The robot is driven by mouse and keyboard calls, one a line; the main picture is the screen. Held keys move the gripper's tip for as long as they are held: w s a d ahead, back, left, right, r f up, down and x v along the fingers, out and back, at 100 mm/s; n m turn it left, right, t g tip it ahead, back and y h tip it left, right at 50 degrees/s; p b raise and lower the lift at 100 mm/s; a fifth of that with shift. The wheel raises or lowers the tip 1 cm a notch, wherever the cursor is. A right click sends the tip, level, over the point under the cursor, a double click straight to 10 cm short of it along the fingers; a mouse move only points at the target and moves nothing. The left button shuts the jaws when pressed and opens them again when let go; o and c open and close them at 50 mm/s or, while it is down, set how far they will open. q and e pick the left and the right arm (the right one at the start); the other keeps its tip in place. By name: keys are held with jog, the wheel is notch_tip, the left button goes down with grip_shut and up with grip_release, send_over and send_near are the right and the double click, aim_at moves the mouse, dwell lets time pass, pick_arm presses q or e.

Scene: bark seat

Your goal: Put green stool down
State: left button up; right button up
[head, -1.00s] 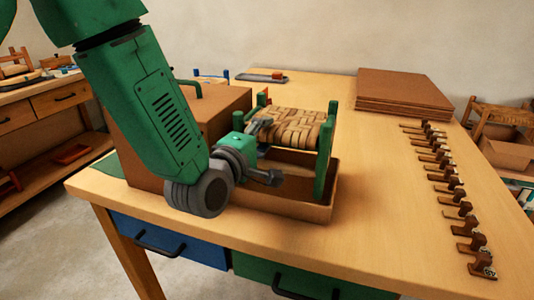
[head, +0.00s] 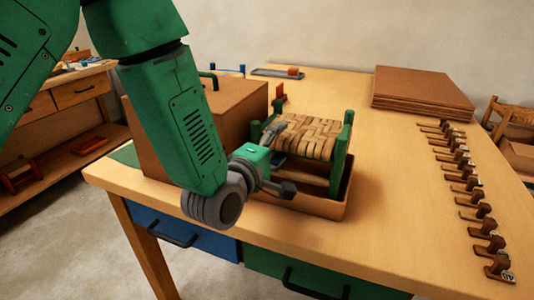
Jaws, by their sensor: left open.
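The green stool (head: 340,158) has green posts and a woven bark seat (head: 312,138). It stands upright in a shallow brown tray (head: 325,207) on the workbench. My left gripper (head: 278,160) is open at the stool's left side, one finger by the seat's left edge and the other lower, near the tray's front wall. Whether a finger still touches the stool I cannot tell. My gripper and the tray wall hide the stool's left front and lower legs. My right gripper is out of view.
A large brown box (head: 235,108) stands close behind and left of the tray. A stack of brown boards (head: 422,92) lies at the back right. A row of several small wooden and metal pieces (head: 470,180) lines the right side. The bench between is clear.

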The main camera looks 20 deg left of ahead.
pick_arm(q)
jog(key=s+a+p, duration=0.2)
jog(key=s+p, duration=0.3)
jog(key=s, duration=0.6)
jog(key=shift+a, duration=0.1)
